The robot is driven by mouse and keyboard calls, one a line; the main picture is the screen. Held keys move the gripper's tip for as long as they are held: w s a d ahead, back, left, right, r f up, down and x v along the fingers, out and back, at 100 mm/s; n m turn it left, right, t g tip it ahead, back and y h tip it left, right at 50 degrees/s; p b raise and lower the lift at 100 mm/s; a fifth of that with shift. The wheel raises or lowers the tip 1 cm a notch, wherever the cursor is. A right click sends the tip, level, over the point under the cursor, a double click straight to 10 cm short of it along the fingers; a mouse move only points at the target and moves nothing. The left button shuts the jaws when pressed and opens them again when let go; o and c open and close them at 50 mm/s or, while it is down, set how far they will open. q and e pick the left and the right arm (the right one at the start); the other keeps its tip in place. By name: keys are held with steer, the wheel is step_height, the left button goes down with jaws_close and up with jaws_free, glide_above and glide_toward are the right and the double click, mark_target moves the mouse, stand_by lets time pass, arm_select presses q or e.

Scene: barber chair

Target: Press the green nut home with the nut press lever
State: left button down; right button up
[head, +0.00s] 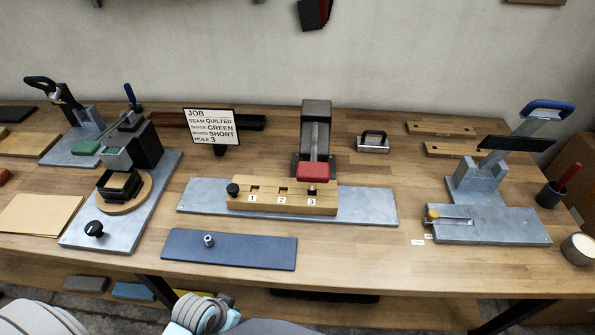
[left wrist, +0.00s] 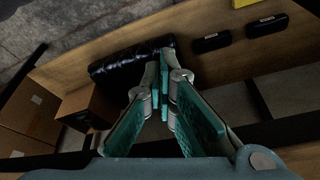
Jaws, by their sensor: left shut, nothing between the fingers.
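The nut press (head: 316,125) stands at the middle of the bench, a dark upright block with a grey lever arm. Its red lever handle (head: 317,172) is low, just above the hole marked 3. A wooden board (head: 240,203) with holes 1, 2 and 3 lies in front of it on a grey plate (head: 368,205). A small dark round part shows at hole 3 under the handle; I cannot make out a green nut. My left gripper (left wrist: 165,80) is shut and empty in the left wrist view, well away from the press. My right gripper is not in view.
A blue mat (head: 250,252) with a small silver part (head: 208,240) lies in front of the board. Lever fixtures stand at left and at right (head: 478,180). A job sign (head: 212,126) reads green, short, hole 3. In the left wrist view, boxes (left wrist: 35,110) sit below.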

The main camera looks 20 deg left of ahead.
arm_select(q)
steer(key=w+d+r+m+h, duration=0.2)
steer(key=w+r, duration=0.1)
steer(key=r, duration=0.2)
steer(key=w+d+r+m+h, duration=0.1)
steer(key=w+r+m, duration=0.1)
steer(key=r, duration=0.3)
steer(key=w+d+r+m+h, duration=0.2)
steer(key=w+r, duration=0.2)
steer(key=r, duration=0.1)
steer(key=shift+w+d+r+t+h, duration=0.2)
steer(key=shift+w+d+t+h, duration=0.1)
steer(key=shift+d, duration=0.05)
steer(key=w+a+r+m+h, duration=0.1)
steer(key=w+r+m+h, duration=0.1)
steer(key=r, duration=0.8)
steer(key=w+a+r+m+h, duration=0.1)
steer(key=w+r+m+h, duration=0.2)
steer(key=r, duration=0.8)
steer(key=w+a+r+m+h, duration=0.2)
steer(key=r+h, duration=0.2)
steer(key=r, duration=0.6)
steer(key=shift+w+r+m, duration=0.2)
steer(key=shift+w+m, duration=0.05)
steer(key=shift+m, duration=0.15)
